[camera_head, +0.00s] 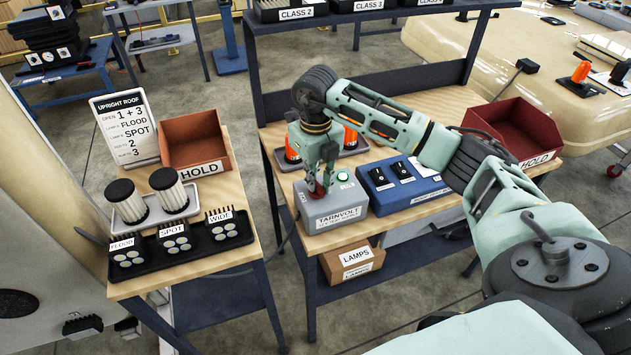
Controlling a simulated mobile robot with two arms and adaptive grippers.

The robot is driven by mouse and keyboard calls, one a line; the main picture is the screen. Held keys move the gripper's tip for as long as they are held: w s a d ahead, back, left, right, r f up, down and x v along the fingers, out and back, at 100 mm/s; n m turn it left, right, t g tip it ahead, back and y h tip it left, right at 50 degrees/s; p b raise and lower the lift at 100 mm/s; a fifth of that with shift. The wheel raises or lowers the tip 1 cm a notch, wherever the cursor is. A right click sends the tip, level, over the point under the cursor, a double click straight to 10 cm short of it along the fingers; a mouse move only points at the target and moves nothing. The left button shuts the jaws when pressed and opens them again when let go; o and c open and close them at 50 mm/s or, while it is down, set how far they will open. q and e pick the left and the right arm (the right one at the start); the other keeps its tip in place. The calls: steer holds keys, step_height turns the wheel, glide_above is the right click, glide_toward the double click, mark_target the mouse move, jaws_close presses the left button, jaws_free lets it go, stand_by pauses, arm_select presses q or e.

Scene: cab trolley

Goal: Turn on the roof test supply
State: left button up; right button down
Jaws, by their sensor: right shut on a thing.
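The roof test supply is a grey box labelled TARNVOLT (338,216) near the front edge of the right-hand wooden bench. A small green lamp or button (343,176) shows on its top, at the right. My right gripper (319,189) reaches down onto the left part of the box top, with its fingers shut on a red control (318,187). The fingers hide most of the control, so I cannot tell its position. My left gripper is not in view.
A blue box with black switches (403,187) stands right of the supply. Orange beacons (350,138) stand on a tray behind my gripper. Red HOLD bins sit on the right bench (513,130) and left bench (195,141). A LAMPS carton (352,262) sits below.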

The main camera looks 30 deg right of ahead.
mark_target(317, 181)
steer(key=shift+m, duration=1.3)
steer(key=shift+d+r+m+b, duration=0.1)
steer(key=shift+m+b, duration=0.2)
steer(key=c, duration=1.8)
jaws_free()
step_height(317, 181, up, 12)
steer(key=shift+f, duration=0.1)
